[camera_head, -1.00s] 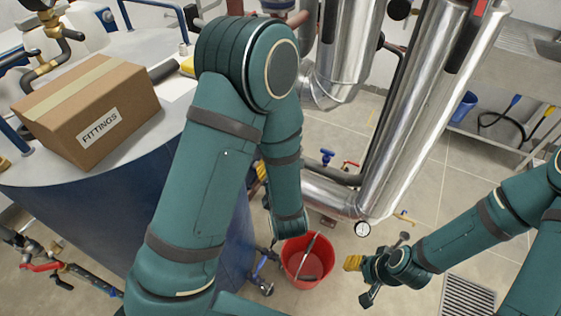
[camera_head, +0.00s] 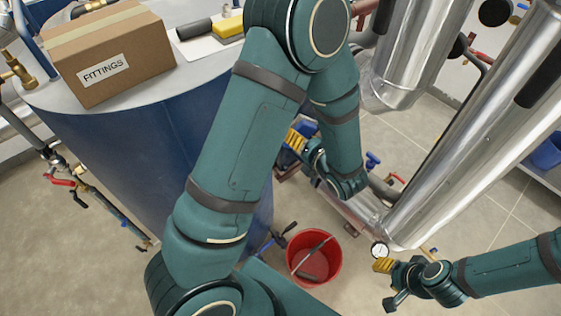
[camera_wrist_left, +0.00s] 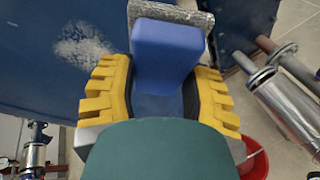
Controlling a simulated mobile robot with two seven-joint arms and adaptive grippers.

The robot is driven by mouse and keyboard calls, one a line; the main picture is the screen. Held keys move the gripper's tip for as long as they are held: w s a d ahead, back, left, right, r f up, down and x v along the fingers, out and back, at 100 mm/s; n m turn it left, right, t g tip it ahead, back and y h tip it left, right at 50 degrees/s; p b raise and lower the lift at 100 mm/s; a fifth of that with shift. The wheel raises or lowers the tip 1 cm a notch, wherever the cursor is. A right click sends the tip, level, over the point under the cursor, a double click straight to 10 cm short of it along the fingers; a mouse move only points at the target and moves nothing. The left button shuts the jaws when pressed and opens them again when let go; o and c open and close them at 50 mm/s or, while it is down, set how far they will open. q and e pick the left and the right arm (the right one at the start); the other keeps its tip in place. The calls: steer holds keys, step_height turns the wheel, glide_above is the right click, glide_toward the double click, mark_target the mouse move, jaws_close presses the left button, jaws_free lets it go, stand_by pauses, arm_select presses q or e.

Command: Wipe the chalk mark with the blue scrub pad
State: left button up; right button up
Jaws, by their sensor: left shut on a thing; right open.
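The blue scrub pad (camera_wrist_left: 167,55), with a rough grey face at its far end, is held between the yellow fingers of my left gripper (camera_wrist_left: 160,92) in the left wrist view. The white chalk mark (camera_wrist_left: 83,47) is a smudge on the dark blue tank wall, to the left of the pad; the pad is not over it. My right gripper (camera_head: 382,265) is open and empty, low on the right.
The blue tank (camera_head: 150,160) carries a FITTINGS box (camera_head: 112,58), a dark cylinder (camera_head: 194,29) and a yellow block (camera_head: 229,26) on top. A red bucket (camera_head: 328,268) stands on the floor between the arms. Shiny metal pipes (camera_head: 470,130) rise on the right.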

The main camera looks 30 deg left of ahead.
arm_select(q)
steer(key=s+a+f+n+g+y+b, duration=0.1)
steer(key=s+a+f+n+g+b, duration=0.1)
steer(key=s+a+n+g+b, duration=0.2)
steer(key=shift+s+a+n+g+b, duration=0.4)
steer(key=shift+s+a+n+g, duration=1.7)
steer(key=shift+g, duration=1.3)
steer(key=shift+w+a+n+p, duration=0.15)
steer(key=shift+a+n+p, duration=0.1)
steer(key=shift+a, duration=0.4)
steer(key=shift+w+a+n+p, duration=0.1)
steer(key=shift+a+n, duration=0.15)
steer(key=shift+a, duration=0.35)
steer(key=shift+w+p, duration=1.55)
steer(key=shift+w, duration=2.25)
steer(key=s+p, duration=0.2)
steer(key=s, duration=0.5)
steer(key=shift+s, duration=0.3)
